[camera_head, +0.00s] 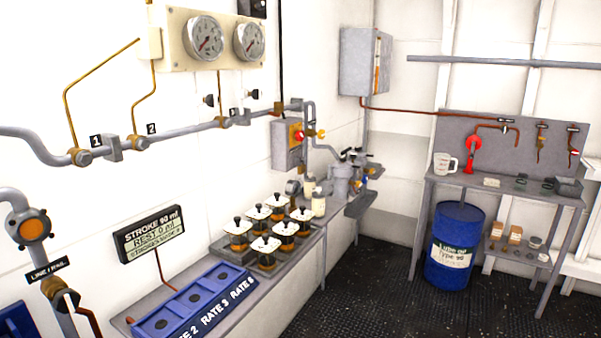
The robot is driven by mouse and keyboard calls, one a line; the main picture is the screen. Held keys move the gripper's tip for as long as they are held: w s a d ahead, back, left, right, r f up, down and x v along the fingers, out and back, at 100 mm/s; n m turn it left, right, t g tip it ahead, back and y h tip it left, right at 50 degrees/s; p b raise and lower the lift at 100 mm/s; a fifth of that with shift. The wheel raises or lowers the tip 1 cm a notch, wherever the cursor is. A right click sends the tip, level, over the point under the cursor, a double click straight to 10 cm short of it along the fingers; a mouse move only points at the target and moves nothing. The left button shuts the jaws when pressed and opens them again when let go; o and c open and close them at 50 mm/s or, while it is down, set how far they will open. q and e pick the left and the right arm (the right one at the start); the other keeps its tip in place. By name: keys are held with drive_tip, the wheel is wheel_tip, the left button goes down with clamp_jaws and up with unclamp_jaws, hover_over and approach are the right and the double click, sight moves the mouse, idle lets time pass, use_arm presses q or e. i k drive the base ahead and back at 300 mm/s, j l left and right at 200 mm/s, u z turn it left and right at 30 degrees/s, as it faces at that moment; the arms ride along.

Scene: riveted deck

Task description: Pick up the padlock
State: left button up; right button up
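I cannot make out a padlock for certain at this size. A grey switch box (289,147) on the left wall carries a red and yellow handle (297,133); whether a padlock hangs there is too small to tell. Several small dark items (549,184) lie on the workbench (500,190) at the right, also too small to name. Neither of my grippers is in view.
A blue drum (453,246) stands under the workbench's left end. A shelf along the left wall holds a blue tray (190,303) and several amber jars (264,246). Pipes and gauges (205,38) line that wall. The dark floor (370,290) between is clear.

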sight(302, 168)
drive_tip(key=i+u, duration=0.1)
drive_tip(key=u, duration=0.6)
drive_tip(key=i+l+u, duration=0.15)
drive_tip(key=l+u, duration=0.25)
drive_tip(key=i+l+u, duration=0.15)
drive_tip(key=u, duration=0.25)
drive_tip(key=l+u, duration=0.4)
drive_tip(key=i+l, duration=0.05)
drive_tip(key=l, duration=0.05)
